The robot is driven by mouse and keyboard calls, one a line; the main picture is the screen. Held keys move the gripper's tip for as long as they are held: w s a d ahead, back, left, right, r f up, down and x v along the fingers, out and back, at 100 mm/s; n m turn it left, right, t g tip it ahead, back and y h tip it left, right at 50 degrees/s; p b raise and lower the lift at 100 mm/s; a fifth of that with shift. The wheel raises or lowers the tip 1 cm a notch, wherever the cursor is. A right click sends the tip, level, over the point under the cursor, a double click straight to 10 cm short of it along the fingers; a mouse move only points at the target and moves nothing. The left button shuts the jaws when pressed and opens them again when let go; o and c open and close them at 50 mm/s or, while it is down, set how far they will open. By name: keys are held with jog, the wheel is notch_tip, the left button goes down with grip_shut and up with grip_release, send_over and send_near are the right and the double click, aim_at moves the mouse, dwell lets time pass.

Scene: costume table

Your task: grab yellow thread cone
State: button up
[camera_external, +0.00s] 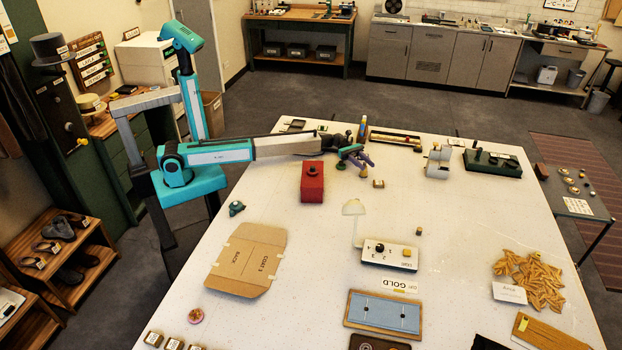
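A small upright item with a yellow-orange upper part (362,122) stands near the far edge of the white table (330,270); it may be the yellow thread cone, but it is too small to be sure. My gripper (358,158) is at the end of my outstretched arm, low over the far part of the table, just in front of this item in the picture. They appear apart. Teal and purple shapes at the gripper overlap, so its finger opening and anything between the fingers are unclear.
A red box (313,182) stands below my forearm. A small tan block (378,184) lies right of my gripper. A long wooden tray (395,138) lies at the far edge. A white machine (438,162) and a green device (492,163) stand further right.

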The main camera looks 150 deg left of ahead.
aim_at(368, 180)
jog(key=shift+w+d+p, duration=0.15)
jog(key=shift+w+p, duration=0.25)
jog(key=shift+w, duration=1.5)
grip_shut()
